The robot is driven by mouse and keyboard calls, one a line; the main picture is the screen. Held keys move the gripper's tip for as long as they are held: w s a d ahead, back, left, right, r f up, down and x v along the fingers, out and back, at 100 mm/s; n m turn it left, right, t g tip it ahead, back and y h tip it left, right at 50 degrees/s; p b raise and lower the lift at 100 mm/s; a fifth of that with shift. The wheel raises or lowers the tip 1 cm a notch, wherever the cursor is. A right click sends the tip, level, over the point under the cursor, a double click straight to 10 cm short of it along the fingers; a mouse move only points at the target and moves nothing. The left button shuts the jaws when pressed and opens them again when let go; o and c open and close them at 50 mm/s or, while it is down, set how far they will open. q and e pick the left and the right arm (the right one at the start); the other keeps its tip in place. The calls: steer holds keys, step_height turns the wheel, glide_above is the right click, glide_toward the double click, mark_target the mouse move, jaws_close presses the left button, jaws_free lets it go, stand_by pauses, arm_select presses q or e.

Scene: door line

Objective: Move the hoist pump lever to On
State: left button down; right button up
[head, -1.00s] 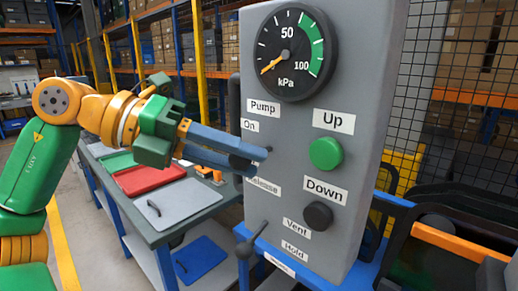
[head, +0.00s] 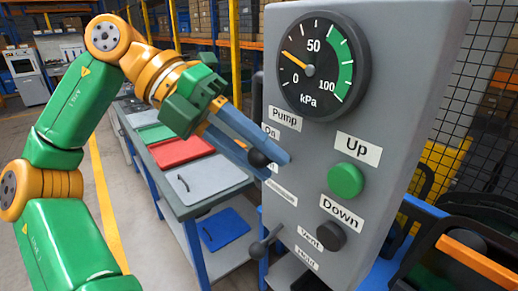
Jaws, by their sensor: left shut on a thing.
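The grey hoist panel (head: 385,180) stands upright at the right of the view. The pump lever's black knob (head: 258,159) shows at its left side, between the fingers of my left gripper (head: 273,166), which is shut on it. The knob sits below the "On" label (head: 271,131); the fingers partly cover the labels beneath. The "Pump" label (head: 285,118) is above. The gauge (head: 317,66) has its yellow needle between 0 and 50. My right gripper is not in view.
A green Up button (head: 346,181) and a black Down button (head: 331,235) are on the panel. A second black-knobbed lever (head: 260,249) sits low at its left edge. A workbench (head: 190,209) with coloured trays stands behind my left arm.

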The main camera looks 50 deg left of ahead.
arm_select(q)
steer(key=c, duration=0.6)
jaws_free()
steer(key=shift+w, duration=0.1)
steer(key=p+v, duration=0.1)
steer(key=v, duration=0.6)
steer(key=shift+a, duration=0.1)
